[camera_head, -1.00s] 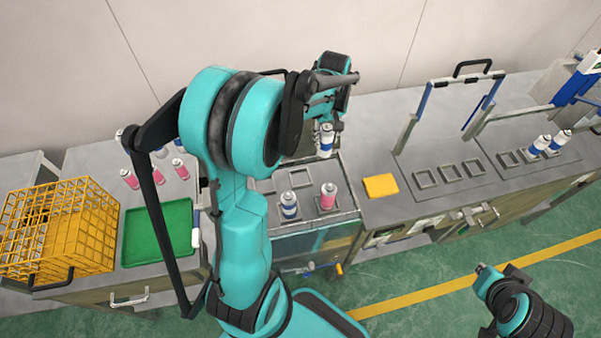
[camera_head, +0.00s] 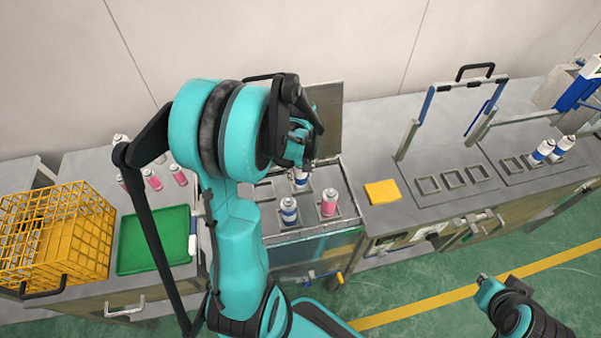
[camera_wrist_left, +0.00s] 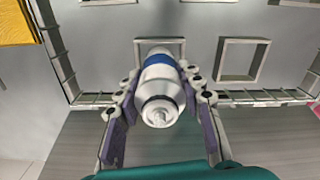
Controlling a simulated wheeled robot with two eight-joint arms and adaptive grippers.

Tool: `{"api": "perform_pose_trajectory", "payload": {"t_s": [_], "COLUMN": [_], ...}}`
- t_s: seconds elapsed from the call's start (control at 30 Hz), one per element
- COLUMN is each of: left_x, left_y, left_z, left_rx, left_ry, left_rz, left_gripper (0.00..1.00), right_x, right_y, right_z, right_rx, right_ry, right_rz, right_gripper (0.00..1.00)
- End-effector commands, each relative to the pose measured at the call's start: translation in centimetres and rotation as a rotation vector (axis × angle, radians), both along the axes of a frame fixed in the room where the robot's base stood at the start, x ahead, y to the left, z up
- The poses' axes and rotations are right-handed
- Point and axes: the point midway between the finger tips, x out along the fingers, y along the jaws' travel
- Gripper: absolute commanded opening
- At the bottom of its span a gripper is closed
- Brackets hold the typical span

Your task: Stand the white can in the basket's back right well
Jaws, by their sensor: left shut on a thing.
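The white can with a blue band (camera_head: 301,178) is upright at the back right well of the basket (camera_head: 345,190) in the head view. My left gripper (camera_wrist_left: 160,100) is shut on this can, with a finger on each side. In the left wrist view the can's nozzle end (camera_wrist_left: 160,112) faces the camera, and its far end lines up with a square well (camera_wrist_left: 174,45). I cannot tell whether its base rests on the well floor. My right gripper (camera_head: 484,280) is low at the right, away from the basket; its fingers are too small to read.
Another blue-banded can (camera_head: 288,211) and a pink can (camera_head: 328,202) stand in the front wells. The back left well (camera_head: 263,192) looks empty. A grey panel (camera_head: 327,115) stands upright behind. A yellow sponge-like block (camera_head: 382,192) lies to the right.

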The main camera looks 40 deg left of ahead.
Motion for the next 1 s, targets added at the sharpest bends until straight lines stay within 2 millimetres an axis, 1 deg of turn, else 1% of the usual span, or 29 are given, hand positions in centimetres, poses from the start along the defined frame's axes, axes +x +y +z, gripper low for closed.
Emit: {"api": "perform_pose_trajectory", "payload": {"t_s": [0.2, 0.23, 0.27, 0.3, 0.57, 0.67, 0.77, 0.87, 1.0], "left_x": [0.0, 0.0, 0.0, 0.0, 0.0, 0.0, 0.0, -0.1, -0.1], "left_y": [0.0, 0.0, 0.0, 0.0, 0.0, 0.0, 0.0, 0.0, 0.0], "left_z": [-0.4, -0.3, -0.3, -0.3, -0.2, 0.2, 1.5, 3.6, 6.9], "left_rx": [0.0, 0.0, 0.0, 0.0, 0.0, 0.0, 0.0, 0.0, 0.0], "left_ry": [0.0, 0.0, 0.0, 0.0, 0.0, 0.0, 0.0, 0.0, 0.0], "left_rz": [0.0, 0.0, 0.0, 0.0, 0.0, 0.0, 0.0, 0.0, 0.0], "left_gripper": [0.04, 0.45, 0.53, 0.58, 0.58, 0.58, 0.58, 0.58, 0.58], "right_x": [0.0, 0.0, 0.0, 0.0, 0.0, 0.0, 0.0, 0.0, 0.0], "right_y": [0.0, 0.0, 0.0, 0.0, 0.0, 0.0, 0.0, 0.0, 0.0], "right_z": [-0.5, -0.3, -0.3, -0.3, -0.2, 0.1, 0.5, 1.1, 2.0], "right_rx": [0.0, 0.0, 0.0, 0.0, 0.0, 0.0, 0.0, 0.0, 0.0], "right_ry": [0.0, 0.0, 0.0, 0.0, 0.0, 0.0, 0.0, 0.0, 0.0], "right_rz": [0.0, 0.0, 0.0, 0.0, 0.0, 0.0, 0.0, 0.0, 0.0], "right_gripper": [0.0, 0.0, 0.0, 0.0, 0.0, 0.0, 0.0, 0.0, 0.0]}}
